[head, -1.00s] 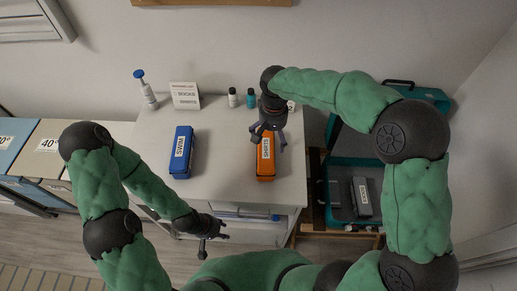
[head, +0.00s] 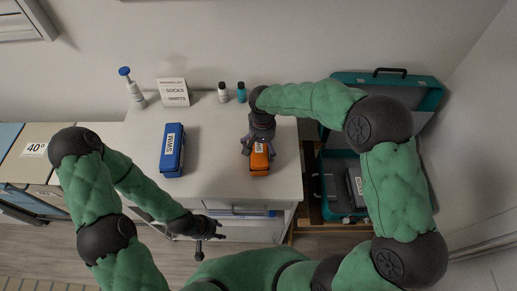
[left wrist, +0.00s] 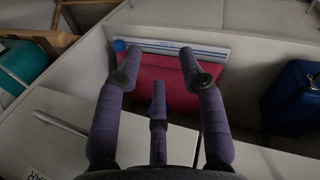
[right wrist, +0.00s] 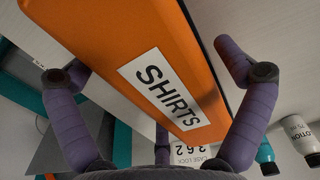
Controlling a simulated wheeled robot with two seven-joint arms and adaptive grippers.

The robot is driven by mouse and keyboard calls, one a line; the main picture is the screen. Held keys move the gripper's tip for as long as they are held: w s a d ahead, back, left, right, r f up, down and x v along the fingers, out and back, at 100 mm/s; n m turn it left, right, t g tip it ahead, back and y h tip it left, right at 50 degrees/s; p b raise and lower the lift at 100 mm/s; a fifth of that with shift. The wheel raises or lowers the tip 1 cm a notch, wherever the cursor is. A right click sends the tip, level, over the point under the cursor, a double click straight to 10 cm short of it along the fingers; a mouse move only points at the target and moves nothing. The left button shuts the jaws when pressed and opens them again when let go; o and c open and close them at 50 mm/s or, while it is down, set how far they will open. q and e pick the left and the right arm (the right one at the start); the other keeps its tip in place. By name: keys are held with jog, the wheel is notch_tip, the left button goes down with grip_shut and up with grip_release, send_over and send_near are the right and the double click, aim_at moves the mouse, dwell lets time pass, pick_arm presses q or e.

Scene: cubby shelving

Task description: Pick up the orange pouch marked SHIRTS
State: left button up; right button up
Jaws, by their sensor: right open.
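The orange pouch (head: 260,160) marked SHIRTS lies on the white cabinet top, partly hidden under my right gripper. It fills much of the right wrist view (right wrist: 140,50), with its white label facing the camera. My right gripper (head: 259,147) is open above the pouch, its fingers spread to either side of it. Contact between fingers and pouch cannot be made out. My left gripper (head: 212,229) is open and empty in front of the cabinet.
A blue pouch (head: 172,150) marked SWIM lies left of the orange one. An open teal suitcase (head: 335,185) holding a dark pouch (head: 357,187) is at the right.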

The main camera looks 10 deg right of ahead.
jog(key=shift+f, duration=0.45)
jog(key=shift+r, duration=0.1)
jog(key=c, duration=1.2)
